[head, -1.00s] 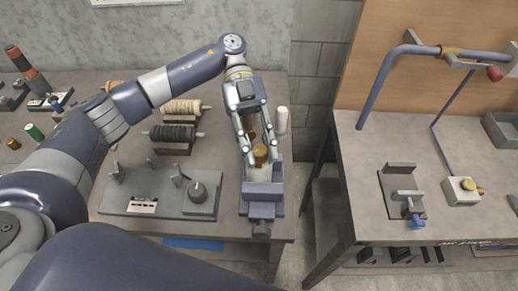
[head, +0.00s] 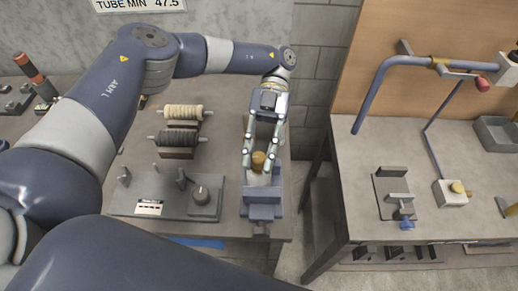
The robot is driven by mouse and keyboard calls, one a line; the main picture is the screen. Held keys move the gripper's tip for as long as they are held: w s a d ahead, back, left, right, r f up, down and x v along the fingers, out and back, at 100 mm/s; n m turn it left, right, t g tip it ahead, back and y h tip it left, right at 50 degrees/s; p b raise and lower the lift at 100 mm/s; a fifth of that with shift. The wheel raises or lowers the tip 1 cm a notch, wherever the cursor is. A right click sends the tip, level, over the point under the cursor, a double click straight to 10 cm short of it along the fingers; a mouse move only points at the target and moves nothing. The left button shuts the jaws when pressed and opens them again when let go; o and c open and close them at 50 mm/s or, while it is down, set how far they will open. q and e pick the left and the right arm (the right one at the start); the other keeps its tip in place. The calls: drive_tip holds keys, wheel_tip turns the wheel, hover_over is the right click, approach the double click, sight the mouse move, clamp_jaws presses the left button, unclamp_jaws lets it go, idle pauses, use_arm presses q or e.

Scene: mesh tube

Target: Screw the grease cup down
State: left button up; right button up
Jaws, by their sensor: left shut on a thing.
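The brass grease cup (head: 258,161) sits upright at the blue-grey vise-like fixture (head: 262,211) near the right end of the left bench. My left gripper (head: 260,166) points down over the fixture, with its two fingers on either side of the cup and shut on it. The cup's lower part and the thing it sits on are partly hidden by the fingers. My right gripper is not in the view.
A gap separates this bench from the right bench, which holds a bent blue pipe (head: 372,88), a small clamp (head: 396,197) and a grey bin (head: 496,133).

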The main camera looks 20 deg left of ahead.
use_arm(q)
drive_tip(key=shift+m+y+p, duration=1.1)
drive_tip(key=shift+y+p, duration=0.1)
drive_tip(key=shift+y, duration=0.1)
drive_tip(key=shift+f, duration=0.1)
drive_tip(key=o, duration=1.1)
